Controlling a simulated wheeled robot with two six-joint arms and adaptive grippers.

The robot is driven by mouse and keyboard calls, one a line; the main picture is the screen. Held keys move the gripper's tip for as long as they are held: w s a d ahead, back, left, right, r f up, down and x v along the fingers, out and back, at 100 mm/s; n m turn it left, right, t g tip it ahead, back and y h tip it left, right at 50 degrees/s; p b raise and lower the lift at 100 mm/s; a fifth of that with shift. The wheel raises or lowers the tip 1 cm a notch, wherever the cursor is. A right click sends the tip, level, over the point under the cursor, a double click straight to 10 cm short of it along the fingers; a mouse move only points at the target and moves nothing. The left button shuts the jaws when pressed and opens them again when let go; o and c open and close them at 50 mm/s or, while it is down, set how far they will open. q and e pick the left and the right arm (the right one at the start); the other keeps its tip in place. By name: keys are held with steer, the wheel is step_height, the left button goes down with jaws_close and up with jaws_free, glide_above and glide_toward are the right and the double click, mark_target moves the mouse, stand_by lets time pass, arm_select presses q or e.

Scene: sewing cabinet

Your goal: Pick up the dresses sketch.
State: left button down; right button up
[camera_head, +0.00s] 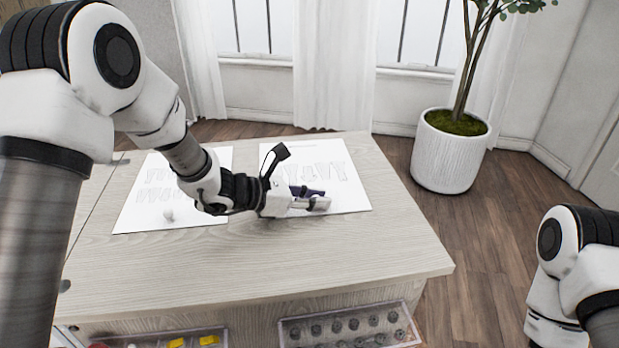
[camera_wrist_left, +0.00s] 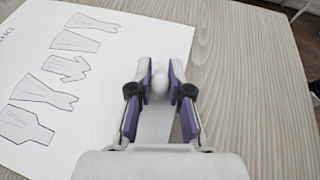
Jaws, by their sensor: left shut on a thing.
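The dresses sketch (camera_head: 347,196) is a white sheet with outlined garments, flat on the right part of the wooden cabinet top. In the left wrist view the sheet (camera_wrist_left: 88,88) shows dress outlines and lettering that starts with "D". A small white round knob (camera_wrist_left: 160,84) stands near the sheet's edge. My left gripper (camera_head: 318,203) is low over the sheet's near part. In the wrist view its fingertips (camera_wrist_left: 160,78) are shut on the knob, one on each side. My right gripper is out of view; only part of its arm shows at lower right.
A second sketch sheet (camera_head: 135,212) with a similar white knob (camera_head: 168,214) lies left of my gripper. The front of the cabinet top (camera_head: 260,268) is clear. Open drawers with spools (camera_head: 350,327) show below. A potted plant (camera_head: 450,155) stands right of the cabinet.

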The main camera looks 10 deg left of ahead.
arm_select(q)
steer(key=shift+r, duration=0.1)
steer(key=shift+r, duration=0.35)
steer(key=r, duration=0.1)
steer(key=r+p, duration=0.1)
steer(key=r, duration=0.1)
steer(key=shift+s+a, duration=0.1)
steer(key=shift+a, duration=0.2)
steer(key=s+a+p, duration=0.1)
steer(key=s+a, duration=0.1)
steer(key=a, duration=0.2)
steer(key=s+a+r+p, duration=0.1)
steer(key=s+a, duration=0.1)
steer(key=a, duration=0.2)
steer(key=s+a, duration=0.2)
steer(key=a, duration=0.3)
steer(key=shift+s+r+p, duration=0.15)
steer(key=shift+s+p, duration=0.15)
steer(key=shift+p, duration=0.1)
steer(key=shift+s+a, duration=0.2)
steer(key=shift+a, duration=0.2)
